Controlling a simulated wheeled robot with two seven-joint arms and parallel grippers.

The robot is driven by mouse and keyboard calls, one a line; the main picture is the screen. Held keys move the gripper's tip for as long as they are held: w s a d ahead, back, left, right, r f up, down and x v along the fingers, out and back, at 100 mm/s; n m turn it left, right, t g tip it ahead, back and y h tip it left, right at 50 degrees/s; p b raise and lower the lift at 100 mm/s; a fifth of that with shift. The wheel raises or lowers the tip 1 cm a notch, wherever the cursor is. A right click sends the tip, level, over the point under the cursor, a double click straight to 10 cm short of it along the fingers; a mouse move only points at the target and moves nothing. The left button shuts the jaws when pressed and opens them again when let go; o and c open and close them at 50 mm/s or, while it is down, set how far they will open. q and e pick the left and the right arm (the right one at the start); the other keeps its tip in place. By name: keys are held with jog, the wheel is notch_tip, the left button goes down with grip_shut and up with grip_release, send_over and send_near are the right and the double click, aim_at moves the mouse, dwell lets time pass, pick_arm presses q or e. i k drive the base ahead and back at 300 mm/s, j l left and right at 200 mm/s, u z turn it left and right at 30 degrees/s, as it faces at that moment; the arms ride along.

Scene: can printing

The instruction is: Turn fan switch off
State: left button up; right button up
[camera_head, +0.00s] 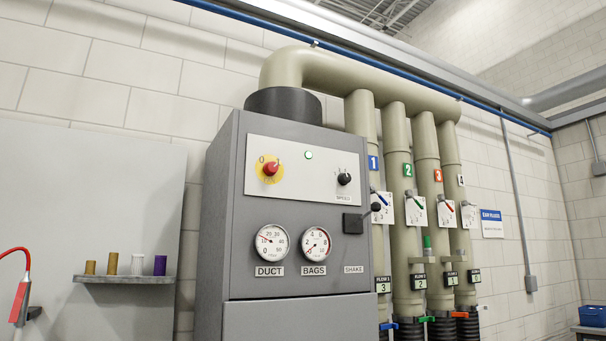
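The fan switch (270,169) is a red rotary knob on a yellow disc, at the upper left of a white panel (301,193) on a grey cabinet (223,240). The marks "0" and "1" stand above it; the knob looks turned toward the right-hand mark, though this is small to read. A small green lamp (309,155) to its right appears lit. Neither of my grippers shows in the head view.
A black speed knob (344,179), a black shake lever (358,221) and two gauges, DUCT (272,243) and BAGS (315,244), share the cabinet front. Beige pipes with valves (399,180) stand right. A shelf (124,279) with small cylinders is left.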

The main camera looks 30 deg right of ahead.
aim_at(270, 169)
jog(key=i+l+z, duration=0.15)
jog(key=l, duration=0.25)
jog(key=i+l+z, duration=0.15)
jog(key=l, duration=0.25)
jog(key=i+l+z, duration=0.2)
jog(key=l, duration=0.15)
jog(key=i+l+z, duration=0.15)
jog(key=l, duration=0.25)
